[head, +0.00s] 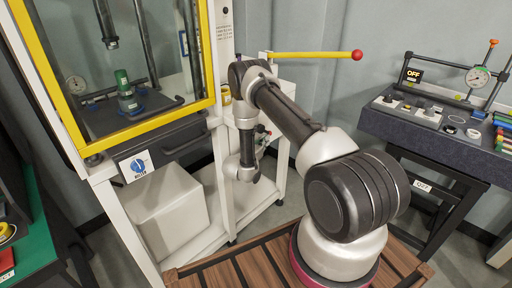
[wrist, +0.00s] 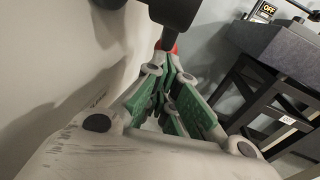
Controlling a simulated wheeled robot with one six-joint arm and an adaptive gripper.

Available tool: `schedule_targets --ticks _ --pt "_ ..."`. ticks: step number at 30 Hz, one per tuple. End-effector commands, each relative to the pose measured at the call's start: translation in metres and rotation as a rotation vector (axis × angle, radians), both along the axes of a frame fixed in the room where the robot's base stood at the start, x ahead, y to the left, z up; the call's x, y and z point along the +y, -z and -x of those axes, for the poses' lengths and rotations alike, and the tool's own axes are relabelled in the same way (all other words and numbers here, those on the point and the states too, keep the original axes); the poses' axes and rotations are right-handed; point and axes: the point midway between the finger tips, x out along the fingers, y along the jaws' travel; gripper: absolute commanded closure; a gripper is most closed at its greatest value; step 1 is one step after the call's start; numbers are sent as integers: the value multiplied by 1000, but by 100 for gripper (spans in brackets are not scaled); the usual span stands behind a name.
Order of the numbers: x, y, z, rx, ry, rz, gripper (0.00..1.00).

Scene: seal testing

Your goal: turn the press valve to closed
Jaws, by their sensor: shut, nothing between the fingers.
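My gripper (wrist: 168,62), with green-lined fingers, is shut and empty. In the head view it is small and mostly hidden behind my wrist, beside the press's white frame. A red part (wrist: 172,48) shows just beyond the fingertips in the wrist view, below a dark block; I cannot tell whether it is the valve's handle or whether the fingers touch it. In the head view a small red knob (head: 261,128) shows near my gripper. The valve's body and setting cannot be made out. The yellow-framed press (head: 140,122) stands at the left.
A yellow lever (head: 310,54) with a red ball end sticks out above my arm. A green-topped piece (head: 123,82) stands inside the press. A dark bench (head: 375,122) with a gauge (head: 478,77) and an OFF sign (head: 413,75) stands at the right. Grey wall lies behind.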

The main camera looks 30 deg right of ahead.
Motion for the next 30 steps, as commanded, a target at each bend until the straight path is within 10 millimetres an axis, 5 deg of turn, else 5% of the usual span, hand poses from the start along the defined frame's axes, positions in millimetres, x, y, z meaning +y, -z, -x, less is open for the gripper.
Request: schedule_targets --ticks 30 --pt "-40 -32 -14 -36 2 101 100"
